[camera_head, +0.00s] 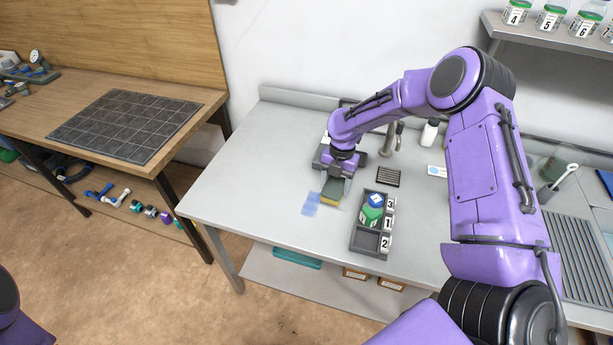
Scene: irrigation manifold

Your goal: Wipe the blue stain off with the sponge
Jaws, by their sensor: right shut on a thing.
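The blue stain (311,204) is a pale blue patch on the grey worktop (255,180), left of centre. The sponge (330,198), green on top with a yellow lower part, is at the stain's right side. My right gripper (335,183) points down and is shut on the sponge from above. The sponge appears at or very near the worktop; I cannot tell if it presses on it. Its edge meets or nearly meets the stain. My left gripper is not in view; only a purple part of mine shows at the lower left.
A dark tray (356,240) with number labels and green and blue items stands right of the sponge. Behind are a tap (388,140), a dark grille (387,177) and a white bottle (429,133). The worktop left of the stain is clear.

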